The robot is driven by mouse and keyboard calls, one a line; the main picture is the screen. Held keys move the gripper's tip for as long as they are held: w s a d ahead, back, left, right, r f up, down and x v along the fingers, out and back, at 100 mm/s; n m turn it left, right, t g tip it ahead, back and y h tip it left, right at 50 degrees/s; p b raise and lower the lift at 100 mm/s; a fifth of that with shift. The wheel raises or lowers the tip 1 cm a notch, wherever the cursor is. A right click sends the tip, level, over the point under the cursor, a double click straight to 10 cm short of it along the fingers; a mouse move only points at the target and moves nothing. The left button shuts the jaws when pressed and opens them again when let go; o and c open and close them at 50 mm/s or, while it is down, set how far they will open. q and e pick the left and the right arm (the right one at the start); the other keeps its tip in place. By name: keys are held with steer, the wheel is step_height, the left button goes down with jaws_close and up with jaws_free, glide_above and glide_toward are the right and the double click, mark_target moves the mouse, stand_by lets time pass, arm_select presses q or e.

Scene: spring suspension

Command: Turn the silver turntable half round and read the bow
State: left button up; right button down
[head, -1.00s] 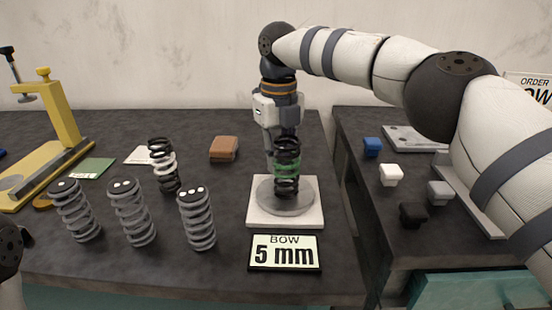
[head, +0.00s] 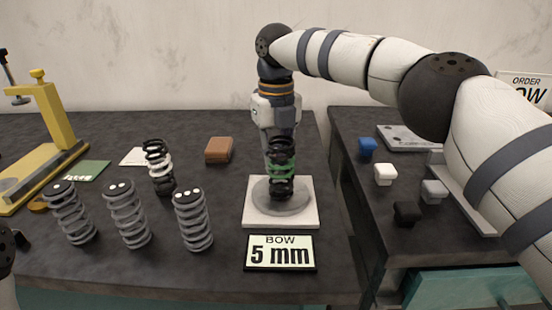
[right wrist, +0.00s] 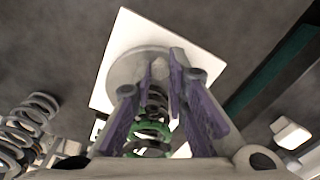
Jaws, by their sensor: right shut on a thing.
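The silver turntable (head: 297,205) is a round grey disc on a square white base (head: 308,219). A black spring with a green band (head: 281,168) stands upright on it. My right gripper (right wrist: 164,68) reaches down behind the spring in the head view. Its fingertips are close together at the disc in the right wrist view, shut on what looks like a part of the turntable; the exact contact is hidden. The bow display (head: 280,253) in front reads "BOW 5 mm". Only part of my left arm shows at the left edge; its gripper is not visible.
Three grey springs with white dots (head: 127,214) and a black-and-white spring (head: 159,167) stand to the left. A brown block (head: 219,150) lies behind. A yellow fixture (head: 62,120) is far left. Blue, white, grey and black blocks lie on the right table, across a gap.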

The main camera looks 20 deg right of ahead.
steer(key=c, duration=1.6)
jaws_free()
steer(key=shift+o, duration=0.2)
step_height(320, 180, up, 8)
steer(key=shift+f, duration=0.25)
